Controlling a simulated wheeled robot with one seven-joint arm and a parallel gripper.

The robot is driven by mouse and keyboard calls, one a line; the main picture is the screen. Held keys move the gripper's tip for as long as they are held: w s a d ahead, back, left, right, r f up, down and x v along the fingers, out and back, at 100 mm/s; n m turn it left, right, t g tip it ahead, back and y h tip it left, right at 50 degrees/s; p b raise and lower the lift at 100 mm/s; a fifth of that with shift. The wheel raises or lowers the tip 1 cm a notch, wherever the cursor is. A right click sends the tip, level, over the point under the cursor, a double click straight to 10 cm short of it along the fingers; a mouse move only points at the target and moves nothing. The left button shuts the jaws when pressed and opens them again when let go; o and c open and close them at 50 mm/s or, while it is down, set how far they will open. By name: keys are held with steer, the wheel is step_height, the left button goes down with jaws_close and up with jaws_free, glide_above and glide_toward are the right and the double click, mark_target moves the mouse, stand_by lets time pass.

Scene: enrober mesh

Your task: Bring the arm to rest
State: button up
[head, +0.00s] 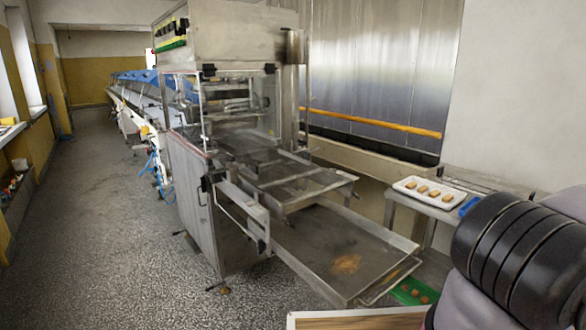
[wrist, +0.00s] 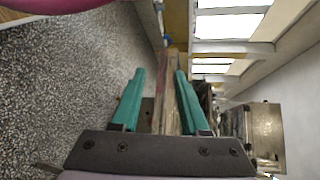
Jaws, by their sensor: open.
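My gripper (wrist: 158,80) shows in the wrist view with its two teal fingers spread apart. It is open, with nothing between the fingers. The wrist view is turned on its side, with speckled floor at the left and windows at the upper right. In the head view part of my arm fills the lower right corner, as dark ringed links. My gripper is not visible in the head view.
The steel enrober machine (head: 230,45) stands in the middle, its outfeed tray (head: 330,240) reaching toward me. At the right, a white tray (head: 402,187) of biscuits sits on a metal table (head: 455,212). A green crate (head: 425,289) is below. The floor (head: 100,240) at left is clear.

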steer(key=w+a+r+g+h, duration=0.1)
steer(key=w+r+h, duration=0.3)
steer(key=r, duration=0.6)
steer(key=w+a+r+g+h, duration=0.1)
steer(key=w+a+r+h, duration=0.15)
steer(key=r, duration=0.75)
steer(key=w+a+r+g+h, duration=0.1)
steer(key=w+r+h, duration=0.35)
steer(key=r, duration=0.55)
steer(key=s+a+r+t+h, duration=0.1)
steer(key=a+r+t+h, duration=0.1)
steer(key=a+r, duration=0.4)
steer(key=s+a+r+t+h, duration=0.1)
steer(key=a+r, duration=0.3)
steer(key=r, duration=0.4)
steer(key=s+a+r+m+t, duration=0.1)
steer(key=s+a+r+t, duration=0.4)
steer(key=s+a+r, duration=0.2)
steer(key=shift+s+a+r+t, duration=0.3)
steer(key=shift+s+a+r, duration=0.05)
steer(key=shift+s+r, duration=0.6)
steer(key=shift+d, duration=0.1)
